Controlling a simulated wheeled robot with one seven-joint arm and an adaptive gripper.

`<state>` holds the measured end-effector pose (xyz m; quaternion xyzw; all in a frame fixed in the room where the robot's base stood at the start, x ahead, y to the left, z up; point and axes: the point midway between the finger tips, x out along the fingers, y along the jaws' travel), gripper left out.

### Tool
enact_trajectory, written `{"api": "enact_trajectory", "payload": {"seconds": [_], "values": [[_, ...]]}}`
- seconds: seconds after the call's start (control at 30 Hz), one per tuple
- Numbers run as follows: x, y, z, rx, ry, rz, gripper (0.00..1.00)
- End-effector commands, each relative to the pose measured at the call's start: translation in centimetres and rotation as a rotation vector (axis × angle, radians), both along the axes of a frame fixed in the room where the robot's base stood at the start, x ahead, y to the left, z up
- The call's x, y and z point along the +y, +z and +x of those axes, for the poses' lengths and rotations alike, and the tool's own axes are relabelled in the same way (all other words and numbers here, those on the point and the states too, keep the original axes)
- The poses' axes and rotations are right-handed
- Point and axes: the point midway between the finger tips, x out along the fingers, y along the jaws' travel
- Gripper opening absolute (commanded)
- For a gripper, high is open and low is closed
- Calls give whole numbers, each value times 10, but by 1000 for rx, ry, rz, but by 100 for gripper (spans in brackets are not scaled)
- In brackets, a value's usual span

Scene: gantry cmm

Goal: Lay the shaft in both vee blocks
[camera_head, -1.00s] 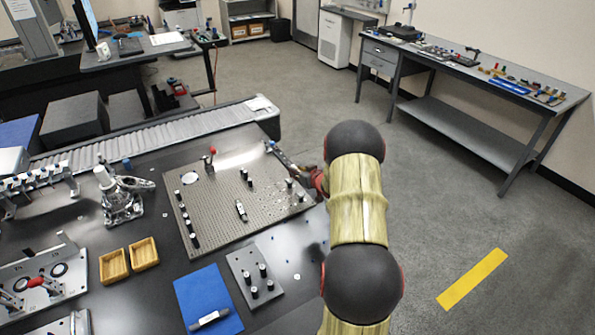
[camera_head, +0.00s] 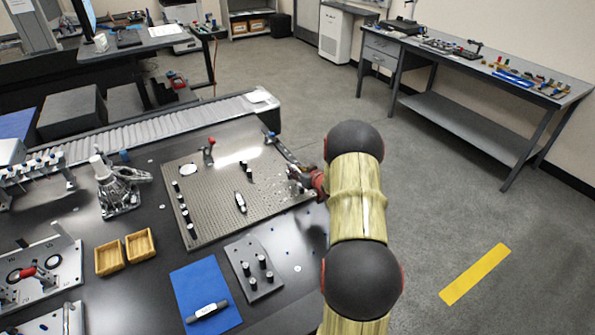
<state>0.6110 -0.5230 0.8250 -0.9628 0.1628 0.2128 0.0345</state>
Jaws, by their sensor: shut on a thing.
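My gripper (camera_head: 296,173) is at the right edge of the perforated plate, partly hidden by my arm. It is shut on a long thin grey bar, which looks like the shaft (camera_head: 282,148). The bar slants up and left from the jaws, over the plate's back right corner; I cannot tell its height. I cannot make out the two vee blocks for sure. Small pale posts near the plate's right side are now mostly covered by the gripper.
In front are a grey block with black pegs (camera_head: 240,262), a blue mat (camera_head: 190,285) and wooden trays (camera_head: 109,258). A roller conveyor (camera_head: 160,127) runs behind.

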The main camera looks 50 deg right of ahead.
Motion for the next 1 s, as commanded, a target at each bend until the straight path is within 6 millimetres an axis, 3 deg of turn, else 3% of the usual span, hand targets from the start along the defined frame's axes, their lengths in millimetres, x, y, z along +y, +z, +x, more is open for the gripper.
{"api": "enact_trajectory", "payload": {"seconds": [0.17, 1.0], "values": [[-1, -11, 1, -3, 0, -2, 0], [-1, -8, 0, -3, 0, -3, 0]]}}
